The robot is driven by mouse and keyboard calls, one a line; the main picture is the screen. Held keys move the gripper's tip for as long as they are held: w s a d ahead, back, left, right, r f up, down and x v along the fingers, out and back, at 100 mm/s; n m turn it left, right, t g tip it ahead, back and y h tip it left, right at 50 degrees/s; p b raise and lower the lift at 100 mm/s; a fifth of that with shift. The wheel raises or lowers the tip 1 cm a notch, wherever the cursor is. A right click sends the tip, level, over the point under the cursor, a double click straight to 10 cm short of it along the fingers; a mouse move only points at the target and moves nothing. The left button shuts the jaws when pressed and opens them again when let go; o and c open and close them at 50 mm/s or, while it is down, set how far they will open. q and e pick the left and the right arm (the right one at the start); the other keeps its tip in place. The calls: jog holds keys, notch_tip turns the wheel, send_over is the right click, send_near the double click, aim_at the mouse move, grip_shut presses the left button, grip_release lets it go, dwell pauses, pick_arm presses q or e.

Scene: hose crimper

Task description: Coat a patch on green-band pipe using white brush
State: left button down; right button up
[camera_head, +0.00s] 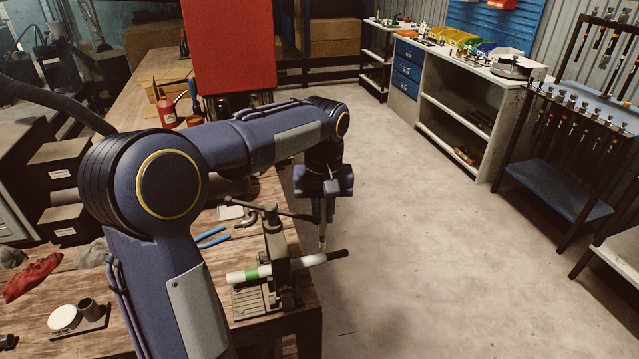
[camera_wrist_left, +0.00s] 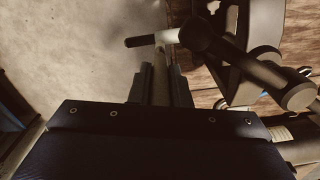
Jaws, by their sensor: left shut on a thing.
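The green-band pipe (camera_head: 312,260) lies level in a dark vise (camera_head: 273,235) at the bench corner. Its green band (camera_head: 252,273) is left of the vise, and its black end sticks out to the right past the bench. My left gripper (camera_head: 325,208) is above the right part of the pipe, shut on a slim brush (camera_head: 323,232) that points down. The brush tip is close to the pipe; I cannot tell if they touch. In the left wrist view, the brush (camera_wrist_left: 161,72) stands between the fingers (camera_wrist_left: 162,88), with the pipe (camera_wrist_left: 167,36) just beyond.
The vise handle (camera_head: 287,212) rises beside my gripper. Blue-handled pliers (camera_head: 211,238) lie on the wooden bench left of the vise. A small tray with a white round piece (camera_head: 64,318) and a cup (camera_head: 88,308) is at front left. Open floor (camera_head: 430,240) lies to the right.

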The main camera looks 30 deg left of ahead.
pick_arm(q)
jog(key=shift+w+d+r+p, duration=0.15)
jog(key=shift+w+r+p, duration=0.15)
jog(key=shift+r, duration=0.4)
jog(key=shift+s+r+p, duration=0.25)
jog(key=shift+r+p, duration=0.85)
jog(key=shift+r, duration=0.1)
jog(key=shift+r+p, duration=1.05)
jog(key=shift+r, duration=0.05)
jog(key=shift+w, duration=0.1)
